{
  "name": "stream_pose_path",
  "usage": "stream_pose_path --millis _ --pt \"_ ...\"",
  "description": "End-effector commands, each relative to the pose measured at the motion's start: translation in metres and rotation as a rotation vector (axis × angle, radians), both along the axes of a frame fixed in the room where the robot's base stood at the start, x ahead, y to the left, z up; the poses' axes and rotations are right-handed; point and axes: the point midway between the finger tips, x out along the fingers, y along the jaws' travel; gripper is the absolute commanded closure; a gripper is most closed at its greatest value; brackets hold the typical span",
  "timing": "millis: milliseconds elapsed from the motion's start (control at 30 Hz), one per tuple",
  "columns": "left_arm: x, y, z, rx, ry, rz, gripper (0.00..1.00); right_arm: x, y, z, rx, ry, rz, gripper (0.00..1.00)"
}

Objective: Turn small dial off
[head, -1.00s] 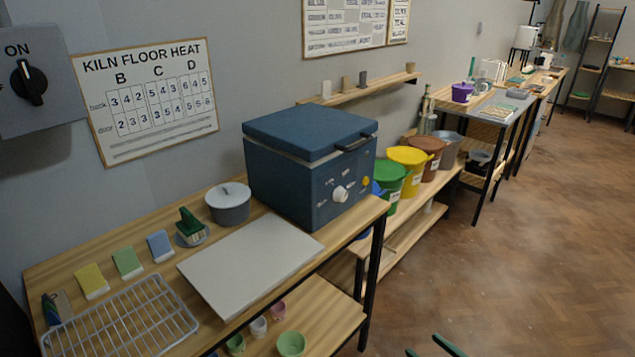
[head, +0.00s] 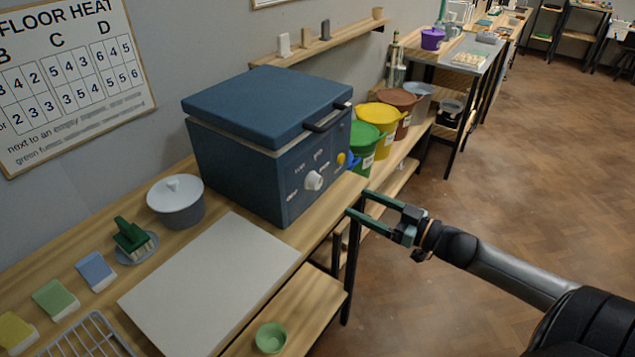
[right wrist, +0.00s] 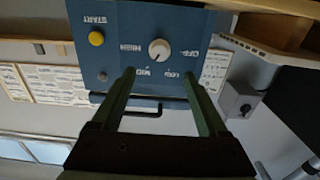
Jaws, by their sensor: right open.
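The small white dial (head: 313,181) is on the front panel of the blue kiln box (head: 240,165). In the right wrist view, which is upside down, the dial (right wrist: 159,49) has the labels OFF, LOW, MID and HIGH around it. I cannot tell surely which label it points at. My right gripper (head: 358,202) is open and empty, to the right of the dial in the head view and apart from the panel. Its two green fingers (right wrist: 158,74) show in the wrist view, with the dial visible between and beyond their tips. My left gripper is not in view.
A yellow START button (right wrist: 96,39) is on the same panel. A lid handle (head: 328,117) juts out above the dial. A white board (head: 215,285) and a lidded pot (head: 176,203) lie on the bench. Coloured buckets (head: 377,120) stand behind the kiln. The floor at right is clear.

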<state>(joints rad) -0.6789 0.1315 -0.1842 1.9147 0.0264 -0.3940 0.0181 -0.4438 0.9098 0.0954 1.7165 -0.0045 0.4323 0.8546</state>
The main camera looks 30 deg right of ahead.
Motion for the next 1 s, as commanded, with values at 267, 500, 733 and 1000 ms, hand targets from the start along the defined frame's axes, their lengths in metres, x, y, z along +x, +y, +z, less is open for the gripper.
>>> stream_pose_path --millis 267,500,733,1000 --pt "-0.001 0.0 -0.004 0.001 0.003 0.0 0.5 0.034 0.013 0.001 -0.002 -0.004 -0.001 0.23" --pt "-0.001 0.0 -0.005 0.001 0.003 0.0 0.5 0.063 0.025 0.002 0.0 -0.004 -0.001 0.23" --pt "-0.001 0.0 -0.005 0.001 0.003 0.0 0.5 0.088 0.036 0.001 0.0 -0.003 -0.002 0.23" --pt "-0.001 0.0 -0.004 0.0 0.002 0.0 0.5 0.104 0.043 0.0 -0.001 0.0 -0.002 0.23"
